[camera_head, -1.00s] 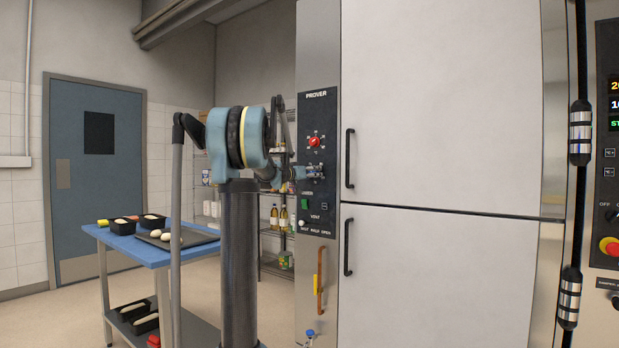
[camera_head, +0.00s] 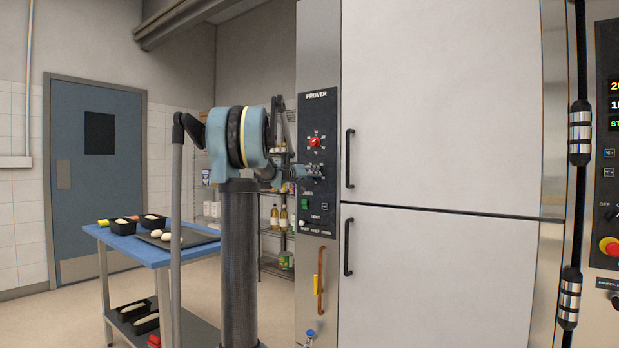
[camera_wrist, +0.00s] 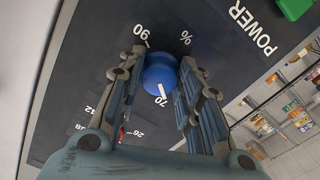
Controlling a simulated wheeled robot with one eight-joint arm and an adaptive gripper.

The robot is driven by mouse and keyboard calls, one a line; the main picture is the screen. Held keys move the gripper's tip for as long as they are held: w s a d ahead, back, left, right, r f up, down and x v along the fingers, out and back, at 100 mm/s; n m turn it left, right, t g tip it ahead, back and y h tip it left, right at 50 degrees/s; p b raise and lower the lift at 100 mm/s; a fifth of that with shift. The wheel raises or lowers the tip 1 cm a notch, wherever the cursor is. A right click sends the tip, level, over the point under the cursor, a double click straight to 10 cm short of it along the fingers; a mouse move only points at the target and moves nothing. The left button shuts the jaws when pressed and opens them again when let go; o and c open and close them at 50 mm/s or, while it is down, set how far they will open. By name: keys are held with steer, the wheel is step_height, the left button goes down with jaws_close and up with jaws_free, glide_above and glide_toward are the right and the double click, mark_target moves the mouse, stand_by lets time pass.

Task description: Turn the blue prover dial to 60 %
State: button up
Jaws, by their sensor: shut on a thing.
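The blue prover dial (camera_wrist: 158,72) sits between my fingers in the wrist view. Its white pointer line is toward the printed 70; a 90 and a % sign are printed around it. My gripper (camera_wrist: 163,62) is shut on the dial, one finger on each side. In the head view my gripper (camera_head: 314,172) is at the black prover panel (camera_head: 330,112), below the red dial, and hides the blue dial. The 60 position cannot be read.
The red dial (camera_head: 314,142) is just above my gripper and a green switch (camera_head: 305,204) is below it. Prover door handles (camera_head: 349,158) stand out to the right. A blue-topped table (camera_head: 150,254) with dough and tins stands at left.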

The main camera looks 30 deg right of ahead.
steer(key=n, duration=0.6)
steer(key=shift+w+r+n, duration=0.1)
steer(key=shift+n, duration=0.2)
steer(key=n, duration=0.6)
steer(key=shift+n, duration=0.3)
steer(key=shift+d, duration=0.1)
steer(key=o, duration=0.9)
steer(key=shift+o, duration=0.8)
steer(key=shift+d, duration=0.1)
steer(key=v, duration=1.2)
